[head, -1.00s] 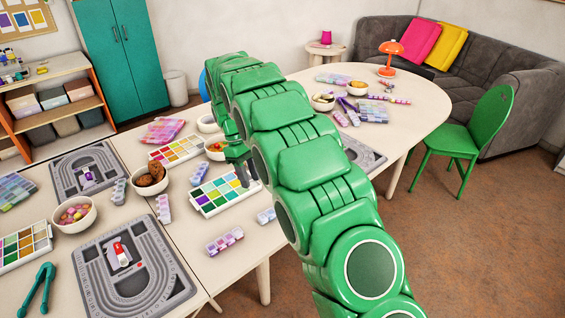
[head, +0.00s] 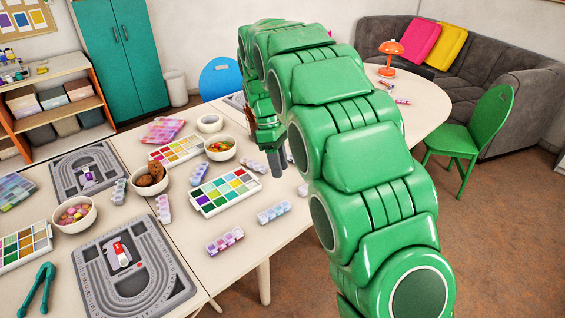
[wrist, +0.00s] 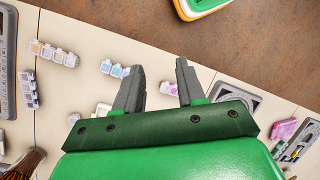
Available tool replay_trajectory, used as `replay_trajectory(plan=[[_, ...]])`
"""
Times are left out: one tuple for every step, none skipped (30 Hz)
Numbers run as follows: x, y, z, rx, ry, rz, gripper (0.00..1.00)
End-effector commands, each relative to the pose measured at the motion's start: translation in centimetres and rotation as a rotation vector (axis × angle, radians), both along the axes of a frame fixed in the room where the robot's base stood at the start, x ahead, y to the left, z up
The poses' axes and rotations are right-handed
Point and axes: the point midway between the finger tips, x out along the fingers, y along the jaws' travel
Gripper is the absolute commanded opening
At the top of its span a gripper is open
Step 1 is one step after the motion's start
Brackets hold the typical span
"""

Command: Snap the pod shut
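Several small pods, strips of lidded compartments, lie on the table. A purple pod (head: 225,240) lies near the front edge, with a pale blue pod (head: 273,212) to its right. In the wrist view the pale blue pod (wrist: 115,68) lies just left of my fingers, and a pale pinkish pod (wrist: 172,87) shows between them, farther down on the table. I cannot tell which lids are up. My gripper (wrist: 160,66) is open and empty, with a clear gap between its grey fingers. In the head view my gripper (head: 278,168) hangs above the table, partly hidden by my arm.
Grey bead boards (head: 132,266) lie at the left. The table's front edge is close by.

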Motion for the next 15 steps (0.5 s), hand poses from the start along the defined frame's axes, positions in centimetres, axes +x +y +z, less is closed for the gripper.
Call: replay_trajectory(plan=[[-0.16, -0.34, 0.24, 0.003, 0.001, 0.007, 0.39], [-0.24, -0.48, 0.33, 0.006, 0.003, 0.012, 0.39], [-0.33, -0.65, 0.44, 0.007, 0.004, 0.016, 0.39], [-0.39, -0.74, 0.52, 0.009, 0.005, 0.020, 0.39], [-0.44, -0.83, 0.59, 0.010, 0.006, 0.024, 0.39], [-0.49, -0.91, 0.64, 0.011, 0.006, 0.026, 0.39], [-0.53, -0.96, 0.67, 0.011, 0.008, 0.028, 0.39], [-0.55, -0.99, 0.70, 0.012, 0.008, 0.029, 0.39], [-0.56, -1.01, 0.72, 0.012, 0.008, 0.030, 0.39], [-0.57, -1.03, 0.73, 0.013, 0.008, 0.031, 0.39], [-0.57, -1.04, 0.73, 0.013, 0.008, 0.031, 0.39], [-0.57, -1.03, 0.74, 0.013, 0.008, 0.031, 0.39], [-0.56, -1.03, 0.74, 0.013, 0.008, 0.031, 0.39], [-0.56, -1.02, 0.73, 0.013, 0.008, 0.031, 0.39], [-0.56, -1.02, 0.74, 0.013, 0.007, 0.031, 0.39]])
